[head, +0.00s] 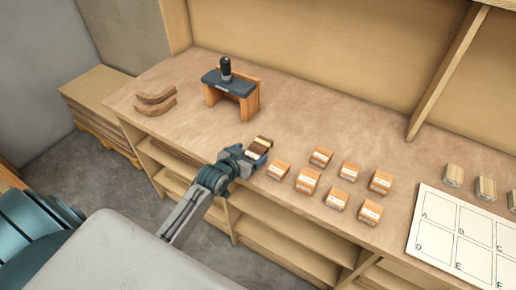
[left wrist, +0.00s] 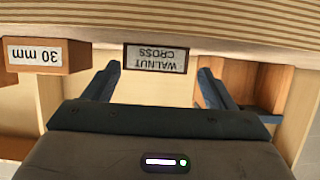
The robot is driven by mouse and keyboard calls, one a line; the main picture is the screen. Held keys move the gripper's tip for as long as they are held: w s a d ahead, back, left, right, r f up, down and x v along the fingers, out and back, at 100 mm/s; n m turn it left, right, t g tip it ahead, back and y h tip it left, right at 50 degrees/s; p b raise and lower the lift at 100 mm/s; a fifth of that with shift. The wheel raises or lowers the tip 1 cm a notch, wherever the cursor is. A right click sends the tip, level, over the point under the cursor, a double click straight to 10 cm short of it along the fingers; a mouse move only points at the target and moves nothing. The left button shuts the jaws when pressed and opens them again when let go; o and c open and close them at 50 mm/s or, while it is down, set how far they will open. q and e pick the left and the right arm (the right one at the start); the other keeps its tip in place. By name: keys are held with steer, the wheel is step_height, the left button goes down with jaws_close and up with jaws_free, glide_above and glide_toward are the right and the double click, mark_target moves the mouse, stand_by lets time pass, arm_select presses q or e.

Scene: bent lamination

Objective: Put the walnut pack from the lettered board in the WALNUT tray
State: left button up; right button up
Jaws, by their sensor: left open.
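My left gripper (head: 250,156) is at the front edge of the workbench, open, beside a small dark-and-cream striped piece (head: 262,143). In the left wrist view, the open fingers (left wrist: 157,88) stand either side of a dark face with an upside-down white label reading WALNUT CROSS (left wrist: 157,58); I cannot tell whether they touch it. A striped layered surface (left wrist: 160,20) crosses the top of that view. The lettered board (head: 452,246) lies at the right, its cells holding letters and no pack in the part seen. The WALNUT tray cannot be picked out for certain. My right gripper is not in view.
Several orange-brown labelled blocks (head: 308,180) stand right of the gripper; one labelled 30 mm (left wrist: 38,55) is close in the wrist view. Pale wood pieces (head: 454,175) stand behind the board. A black-topped wooden stand (head: 230,84) and curved strips (head: 155,103) are farther left.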

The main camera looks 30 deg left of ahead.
mark_target(258, 148)
arm_select(q)
steer(key=w, duration=0.1)
steer(key=w+p, duration=0.1)
steer(key=w+d+p, duration=0.1)
steer(key=w, duration=0.1)
steer(key=shift+f, duration=0.35)
steer(key=shift+w+f, duration=0.3)
steer(key=shift+w, duration=0.05)
steer(key=c, duration=1.2)
steer(key=shift+o, duration=0.2)
steer(key=shift+r, duration=0.1)
